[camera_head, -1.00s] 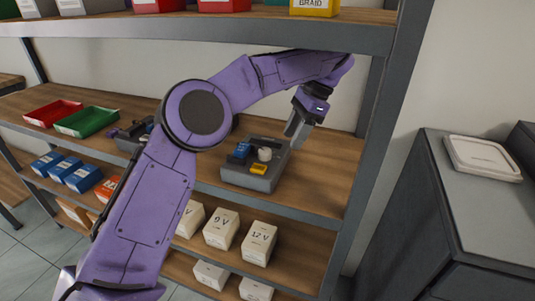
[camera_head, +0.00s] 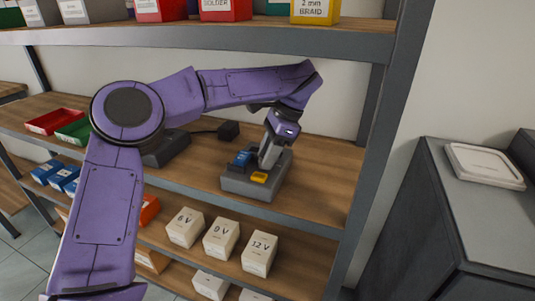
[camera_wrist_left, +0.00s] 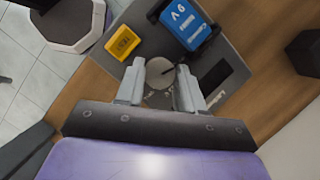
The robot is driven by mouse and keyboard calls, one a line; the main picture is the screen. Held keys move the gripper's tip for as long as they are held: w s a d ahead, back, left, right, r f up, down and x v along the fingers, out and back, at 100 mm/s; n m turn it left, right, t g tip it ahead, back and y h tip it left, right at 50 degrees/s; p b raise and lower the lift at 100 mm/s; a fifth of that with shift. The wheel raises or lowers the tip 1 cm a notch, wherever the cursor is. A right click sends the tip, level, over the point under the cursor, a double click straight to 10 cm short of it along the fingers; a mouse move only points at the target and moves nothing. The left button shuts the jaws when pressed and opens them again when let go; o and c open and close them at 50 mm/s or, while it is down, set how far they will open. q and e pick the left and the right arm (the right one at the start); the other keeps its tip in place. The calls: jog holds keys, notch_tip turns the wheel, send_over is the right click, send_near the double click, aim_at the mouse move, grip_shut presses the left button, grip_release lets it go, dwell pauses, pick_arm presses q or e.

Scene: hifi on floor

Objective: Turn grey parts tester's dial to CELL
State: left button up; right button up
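The grey parts tester (camera_head: 237,186) sits on the middle shelf. In the left wrist view its grey body (camera_wrist_left: 205,52) carries a blue block marked "9 V" (camera_wrist_left: 185,25), a yellow TEST button (camera_wrist_left: 122,42), a dark display (camera_wrist_left: 215,76) and a round pale dial (camera_wrist_left: 160,73) with a dark pointer mark. My left gripper (camera_head: 265,165) is over the tester from above. In the wrist view the fingers (camera_wrist_left: 160,88) are apart, one on each side of the dial; I cannot tell whether they touch it. The dial's lettering is mostly hidden or too small to read. My right gripper is not in view.
White boxes (camera_head: 220,238) marked with voltages stand on the shelf below. Red (camera_head: 54,118) and green (camera_head: 75,131) trays lie at the left of the middle shelf. The upper shelf edge (camera_head: 200,37) runs above my arm. A shelf post (camera_head: 385,130) stands at the right.

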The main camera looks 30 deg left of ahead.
pick_arm(q)
jog(key=m+b, duration=0.1)
jog(key=m+t+b, duration=0.1)
jog(key=m, duration=0.1)
jog(key=m+y+b, duration=0.1)
jog(key=shift+s+d+f+m+b, duration=0.1)
jog(key=shift+s+f+m+b, duration=0.05)
jog(key=shift+f+m+b, duration=0.2)
jog(key=m+t+b, duration=0.2)
jog(key=m+b, duration=0.1)
jog(key=m, duration=0.2)
jog(key=shift+s+r, duration=0.1)
jog(key=shift+s, duration=0.05)
jog(key=m+t+b, duration=0.2)
jog(key=m, duration=0.2)
jog(key=shift+s+m, duration=0.15)
jog(key=shift+m, duration=0.2)
jog(key=m+t+h, duration=0.1)
jog(key=m, duration=0.3)
jog(key=shift+r+b, duration=0.1)
jog(key=shift+b, duration=0.25)
jog(key=shift+s+m, duration=0.1)
jog(key=shift+m, duration=0.3)
